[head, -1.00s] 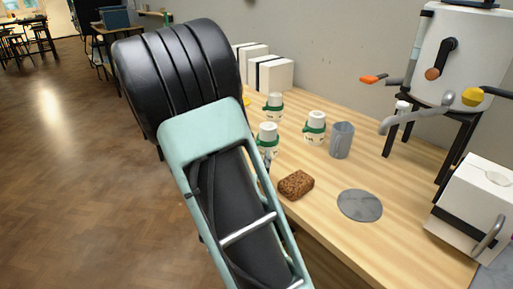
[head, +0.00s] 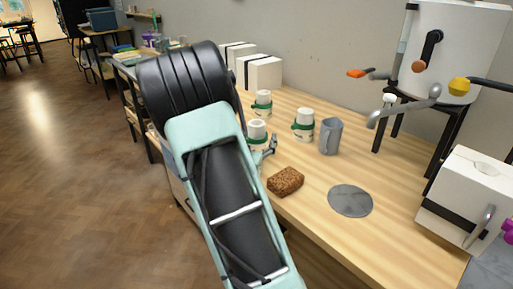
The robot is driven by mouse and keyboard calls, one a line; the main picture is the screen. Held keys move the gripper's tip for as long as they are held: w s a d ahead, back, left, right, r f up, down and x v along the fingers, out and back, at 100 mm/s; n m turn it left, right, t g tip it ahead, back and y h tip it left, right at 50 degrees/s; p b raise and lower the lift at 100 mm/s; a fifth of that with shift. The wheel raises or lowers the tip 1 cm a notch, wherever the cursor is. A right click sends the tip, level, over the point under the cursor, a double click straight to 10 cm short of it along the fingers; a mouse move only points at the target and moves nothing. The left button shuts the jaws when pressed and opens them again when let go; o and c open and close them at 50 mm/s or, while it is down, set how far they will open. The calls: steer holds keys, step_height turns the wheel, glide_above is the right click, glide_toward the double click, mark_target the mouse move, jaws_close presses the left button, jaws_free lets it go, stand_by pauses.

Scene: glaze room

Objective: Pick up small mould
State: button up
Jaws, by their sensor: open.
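No thing is clearly marked as the small mould. White blocks with dark bands (head: 264,73) stand in a row at the back of the wooden table, against the wall. Three small white cylinders with green bands also stand on the table: one at the back (head: 262,101), one at the right (head: 304,123) and one nearer my arm (head: 257,130). I cannot tell which of these is the mould. My gripper (head: 269,147) shows only in part past my arm, by the near cylinder and behind the brown block. It is open; I see nothing held.
A brown rough block (head: 285,181) lies near the table's front edge. A grey mug (head: 330,136) and a flat grey disc (head: 350,201) are to its right. A white box with a handle (head: 466,197) and a machine on dark legs (head: 450,50) stand at the right.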

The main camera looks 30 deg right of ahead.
steer(key=shift+w+d, duration=0.25)
steer(key=shift+c, duration=0.6)
steer(key=shift+r, duration=0.1)
steer(key=c, duration=1.2)
steer(key=shift+c, duration=0.2)
